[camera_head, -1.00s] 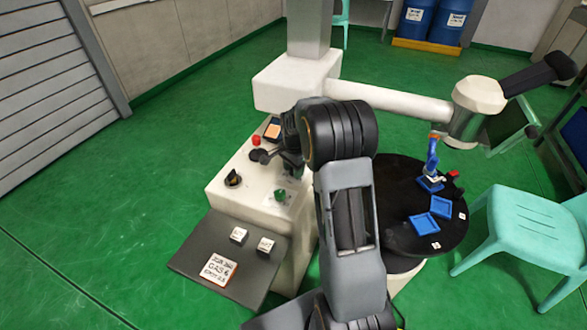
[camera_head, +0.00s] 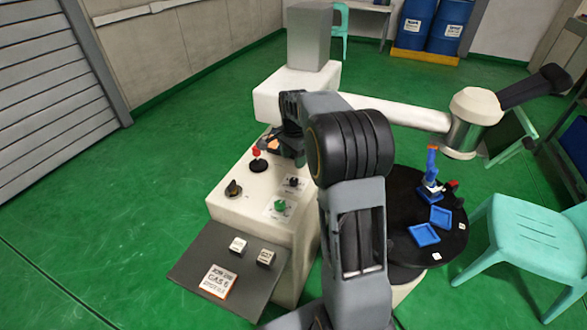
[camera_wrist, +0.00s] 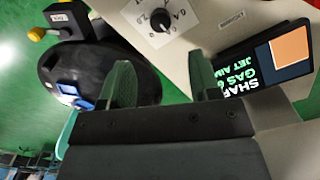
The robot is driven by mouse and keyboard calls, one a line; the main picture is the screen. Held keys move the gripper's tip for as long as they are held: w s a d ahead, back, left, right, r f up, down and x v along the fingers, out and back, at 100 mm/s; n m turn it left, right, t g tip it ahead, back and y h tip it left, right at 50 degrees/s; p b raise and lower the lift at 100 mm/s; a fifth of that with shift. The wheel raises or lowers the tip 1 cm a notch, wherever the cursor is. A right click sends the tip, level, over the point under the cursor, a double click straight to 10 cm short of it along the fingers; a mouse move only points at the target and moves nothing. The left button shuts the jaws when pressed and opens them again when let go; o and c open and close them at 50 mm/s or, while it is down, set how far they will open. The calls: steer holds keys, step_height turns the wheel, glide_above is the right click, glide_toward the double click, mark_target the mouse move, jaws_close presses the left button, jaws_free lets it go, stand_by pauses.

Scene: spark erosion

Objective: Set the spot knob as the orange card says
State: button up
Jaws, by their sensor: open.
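The orange-edged card (camera_head: 218,281) lies on the grey shelf at lower left in the head view. Its middle line reads GAS 6; its smaller lines are too small to read surely. On the pale console are a black knob on a white plate (camera_head: 292,182), a green knob on a white plate (camera_head: 279,205) and a larger black knob (camera_head: 233,189). I cannot tell which is the spot knob. The wrist view shows a black knob (camera_wrist: 160,21) on a lettered dial plate. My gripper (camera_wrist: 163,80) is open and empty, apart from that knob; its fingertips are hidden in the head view.
A lit screen (camera_wrist: 270,65) with an orange patch stands beside the right finger in the wrist view. A red-topped control (camera_head: 257,155) rises from the console. Two pale blocks (camera_head: 238,245) (camera_head: 266,257) sit on the shelf. A black round table (camera_head: 400,190) and green chair (camera_head: 525,225) stand right.

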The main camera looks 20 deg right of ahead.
steer(key=shift+r, duration=2)
steer(key=s+a+r+n+t+p, duration=0.1)
steer(key=s+a+n+p, duration=0.1)
steer(key=s+n, duration=0.3)
steer(key=s+a+r+n+t+p, duration=0.1)
steer(key=s+a+n, duration=0.4)
steer(key=s, duration=0.5)
steer(key=s+a+r+n+t+p, duration=0.1)
steer(key=s+a+r+n+p, duration=0.1)
steer(key=s, duration=0.5)
steer(key=a+r+n, duration=0.1)
steer(key=n, duration=0.1)
steer(key=shift+s+a+n+p, duration=0.15)
steer(key=shift+a+n+p, duration=0.15)
steer(key=shift+n+p, duration=0.1)
steer(key=shift+a+r+t, duration=0.15)
steer(key=shift+r+t, duration=0.15)
steer(key=shift+c, duration=0.3)
